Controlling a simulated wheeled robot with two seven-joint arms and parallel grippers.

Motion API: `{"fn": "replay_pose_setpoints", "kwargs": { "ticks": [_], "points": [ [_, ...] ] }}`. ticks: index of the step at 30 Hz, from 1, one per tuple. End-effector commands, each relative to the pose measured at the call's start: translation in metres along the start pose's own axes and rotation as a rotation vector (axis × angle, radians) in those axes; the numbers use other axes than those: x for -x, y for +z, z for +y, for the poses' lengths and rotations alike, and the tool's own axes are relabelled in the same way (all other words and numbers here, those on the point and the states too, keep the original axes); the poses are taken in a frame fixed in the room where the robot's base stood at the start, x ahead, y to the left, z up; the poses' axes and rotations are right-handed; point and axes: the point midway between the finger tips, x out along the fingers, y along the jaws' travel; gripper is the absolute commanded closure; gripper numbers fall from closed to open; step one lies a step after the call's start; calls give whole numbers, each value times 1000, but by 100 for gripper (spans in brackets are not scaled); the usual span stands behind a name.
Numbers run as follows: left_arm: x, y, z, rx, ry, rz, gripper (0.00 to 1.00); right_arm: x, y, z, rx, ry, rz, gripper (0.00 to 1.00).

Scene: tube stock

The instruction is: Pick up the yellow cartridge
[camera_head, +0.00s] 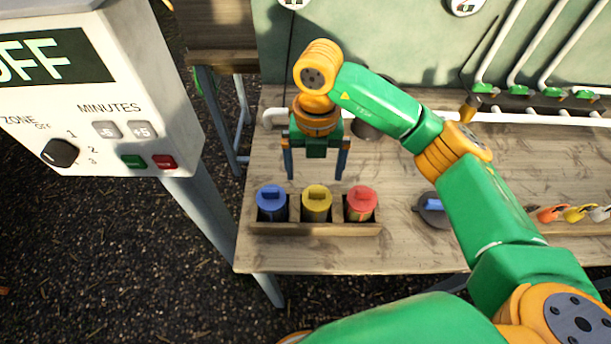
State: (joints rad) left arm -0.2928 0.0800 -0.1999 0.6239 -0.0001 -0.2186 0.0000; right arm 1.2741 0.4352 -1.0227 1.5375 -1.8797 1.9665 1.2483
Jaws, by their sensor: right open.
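The yellow cartridge (316,200) stands upright in the middle slot of a small wooden rack (316,230) near the table's front left corner. A blue cartridge (272,202) stands in the slot to its left and a red cartridge (360,202) in the slot to its right. My right gripper (315,175) points down with its two fingers spread wide, just above or behind the yellow cartridge. It is open and nothing is between the fingers. The gap to the cartridge cannot be judged exactly. My left gripper does not show.
A control box (95,110) reading OFF stands at the left, off the table. White pipes (550,118) run along the back. A round grey item with a blue part (432,206) lies right of the rack. Coloured small items (578,213) sit at the far right.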

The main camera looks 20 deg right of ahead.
Motion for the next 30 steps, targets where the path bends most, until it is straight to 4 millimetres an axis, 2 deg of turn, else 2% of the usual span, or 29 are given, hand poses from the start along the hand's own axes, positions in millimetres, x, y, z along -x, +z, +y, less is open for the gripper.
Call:
{"fn": "replay_pose_setpoints", "kwargs": {
  "ticks": [8,12,19,28,30],
  "points": [
    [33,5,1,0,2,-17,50,-38,-9,0,2,-3,7,0],
    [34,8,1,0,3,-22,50,-64,-8,1,1,0,4,0],
    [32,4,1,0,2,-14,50,-69,-8,1,3,2,1,0],
    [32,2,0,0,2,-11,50,-69,-8,1,3,3,2,81],
    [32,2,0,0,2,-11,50,-69,-8,1,4,2,2,82]
  ]
}}
